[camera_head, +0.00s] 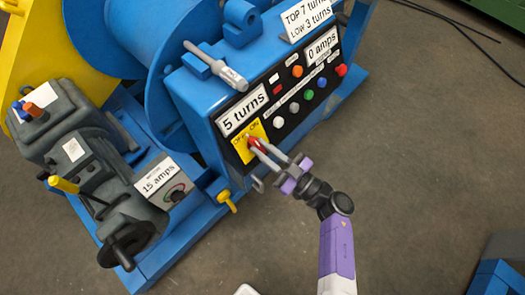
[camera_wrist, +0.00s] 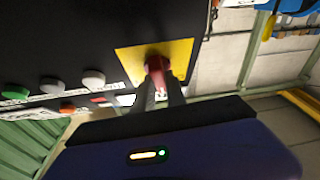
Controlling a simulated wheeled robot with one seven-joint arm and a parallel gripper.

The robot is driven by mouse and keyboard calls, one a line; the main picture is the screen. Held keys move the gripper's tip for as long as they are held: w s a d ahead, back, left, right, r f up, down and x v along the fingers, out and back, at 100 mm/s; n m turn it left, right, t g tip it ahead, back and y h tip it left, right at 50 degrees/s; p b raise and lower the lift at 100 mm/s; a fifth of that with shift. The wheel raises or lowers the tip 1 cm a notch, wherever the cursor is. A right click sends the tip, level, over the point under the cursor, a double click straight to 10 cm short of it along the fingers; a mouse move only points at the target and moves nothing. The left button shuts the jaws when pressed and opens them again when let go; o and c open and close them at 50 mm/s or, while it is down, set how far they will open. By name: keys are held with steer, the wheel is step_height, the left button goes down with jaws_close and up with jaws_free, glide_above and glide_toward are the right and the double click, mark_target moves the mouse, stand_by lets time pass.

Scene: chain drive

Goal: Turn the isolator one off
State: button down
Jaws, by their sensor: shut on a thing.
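The isolator is a red rotary handle (camera_head: 256,143) on a yellow plate (camera_head: 243,150) at the lower left of the black control panel. Part of the lettering on the plate, including "ON", shows in the head view. My gripper (camera_head: 258,146) reaches in from the lower right and its fingers are shut on the red handle. In the wrist view the red handle (camera_wrist: 157,68) sits between the fingertips, in front of the yellow plate (camera_wrist: 180,55). The fingers cover part of the handle and plate, so its exact angle is hard to tell.
Several coloured buttons, including a white one (camera_head: 278,122) and a red one (camera_head: 341,70), lie right of the isolator. A "5 turns" display (camera_head: 242,114) is above it. A yellow lever (camera_head: 227,201) is below left.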

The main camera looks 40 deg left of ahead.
steer(key=n+g+b, duration=0.1)
steer(key=n+g, duration=0.1)
steer(key=n, duration=0.1)
steer(key=n+g+h+b, duration=0.1)
steer(key=n+g, duration=0.1)
steer(key=n, duration=0.1)
steer(key=shift+w+f, duration=0.15)
steer(key=shift+w, duration=0.05)
steer(key=shift+n+g+h+b, duration=0.4)
steer(key=shift+n+g, duration=0.05)
steer(key=shift+n, duration=0.65)
steer(key=shift+n+g+h+b, duration=0.35)
steer(key=shift+n+g+h, duration=0.1)
steer(key=shift+n, duration=0.65)
steer(key=c, duration=1.4)
jaws_free()
steer(key=shift+r, duration=0.2)
steer(key=shift+o, duration=0.2)
steer(key=v, duration=0.7)
steer(key=shift+w+d, duration=0.15)
steer(key=shift+d, duration=0.2)
